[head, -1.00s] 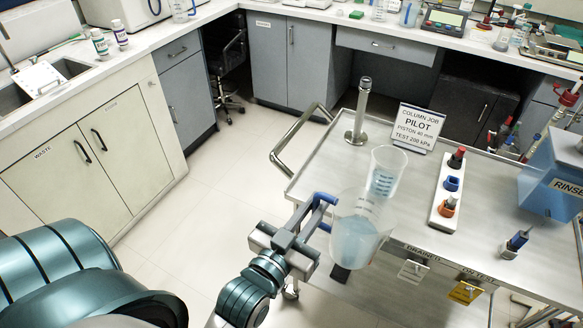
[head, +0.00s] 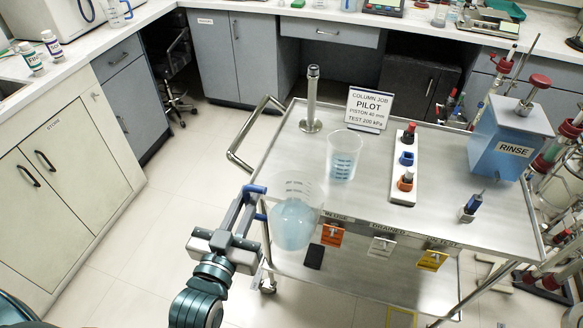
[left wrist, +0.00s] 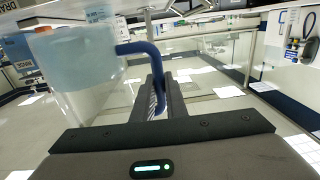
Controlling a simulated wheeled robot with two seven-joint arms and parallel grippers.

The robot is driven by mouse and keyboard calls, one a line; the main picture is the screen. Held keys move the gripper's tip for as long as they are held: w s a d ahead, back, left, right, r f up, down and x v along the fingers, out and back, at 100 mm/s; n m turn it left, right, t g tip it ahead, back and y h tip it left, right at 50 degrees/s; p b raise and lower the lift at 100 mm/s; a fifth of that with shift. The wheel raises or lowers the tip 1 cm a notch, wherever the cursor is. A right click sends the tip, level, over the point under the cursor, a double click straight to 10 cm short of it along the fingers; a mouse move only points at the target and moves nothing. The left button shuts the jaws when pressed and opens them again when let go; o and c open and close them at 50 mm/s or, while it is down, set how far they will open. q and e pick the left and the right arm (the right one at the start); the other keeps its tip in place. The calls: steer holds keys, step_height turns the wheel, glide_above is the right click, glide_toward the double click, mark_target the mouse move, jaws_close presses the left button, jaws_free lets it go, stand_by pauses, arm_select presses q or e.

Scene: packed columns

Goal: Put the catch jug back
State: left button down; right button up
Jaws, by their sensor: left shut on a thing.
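The catch jug (head: 292,222) is a clear, tapered jug with a blue handle, holding pale blue liquid. My left gripper (head: 247,205) is shut on its handle. The jug looks about upright, in front of the cart's front left corner in the head view; its height over the cart is hard to tell. In the left wrist view the jug (left wrist: 75,75) fills the upper left, and its blue handle (left wrist: 150,60) runs down between the fingers (left wrist: 157,98). My right gripper is not in view.
A steel cart (head: 270,160) carries a clear beaker (head: 344,160), a metal post (head: 312,100), a PILOT sign (head: 367,108), a white valve strip (head: 405,170) and a blue RINSE tank (head: 508,140). Tags hang on its front, including an orange one (head: 332,234). Floor left of the cart is clear.

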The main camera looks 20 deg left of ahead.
arm_select(q)
steer(key=w+d+r+p, duration=0.1)
steer(key=w+r+p, duration=0.1)
steer(key=w+p, duration=0.3)
steer(key=w+d+r+p, duration=0.1)
steer(key=w+p, duration=0.5)
steer(key=w, duration=0.7)
steer(key=shift+w+d+r+h, duration=0.15)
steer(key=shift+r+h, duration=0.15)
steer(key=shift+r, duration=0.35)
